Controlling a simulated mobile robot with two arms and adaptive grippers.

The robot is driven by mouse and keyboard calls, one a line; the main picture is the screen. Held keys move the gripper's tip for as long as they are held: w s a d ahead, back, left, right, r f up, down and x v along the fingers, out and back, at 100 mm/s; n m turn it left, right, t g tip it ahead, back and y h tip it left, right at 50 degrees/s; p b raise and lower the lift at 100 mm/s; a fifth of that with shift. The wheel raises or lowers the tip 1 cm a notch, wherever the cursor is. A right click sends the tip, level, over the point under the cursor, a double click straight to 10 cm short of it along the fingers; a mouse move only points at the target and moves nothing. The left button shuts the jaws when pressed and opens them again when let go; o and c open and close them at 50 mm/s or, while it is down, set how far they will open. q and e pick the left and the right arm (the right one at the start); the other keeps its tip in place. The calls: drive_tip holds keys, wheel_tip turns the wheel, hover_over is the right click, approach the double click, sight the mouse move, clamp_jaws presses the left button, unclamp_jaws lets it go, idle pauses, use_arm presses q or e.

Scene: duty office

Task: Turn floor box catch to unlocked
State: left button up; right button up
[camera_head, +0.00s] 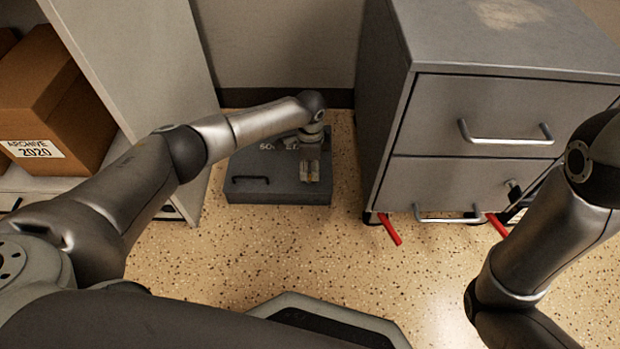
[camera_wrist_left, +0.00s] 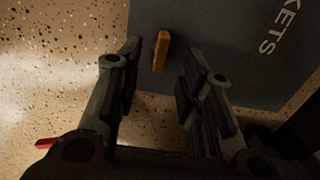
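The floor box (camera_head: 275,192) is a flat grey box on the floor between the shelf and the drawer cabinet. Its lid has a dark handle (camera_head: 250,179) on the left and partly hidden lettering. My left gripper (camera_head: 310,172) points down over the right part of the box. In the left wrist view an orange-yellow catch (camera_wrist_left: 161,51) stands at the edge of the box top (camera_wrist_left: 225,40). The open left fingers (camera_wrist_left: 162,70) are on either side of it, with gaps visible. My gripper hides the catch in the head view. My right gripper is out of view.
A grey drawer cabinet (camera_head: 480,115) stands close to the right of the box, with red bars (camera_head: 390,229) low at its front. A shelf with a cardboard archive box (camera_head: 55,105) is at the left. Speckled floor (camera_head: 210,265) is clear in front.

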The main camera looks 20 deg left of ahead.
sight(310, 175)
use_arm(q)
drive_tip(key=shift+f+b, duration=1.05)
drive_tip(key=shift+f, duration=0.85)
drive_tip(key=shift+c, duration=0.4)
clamp_jaws()
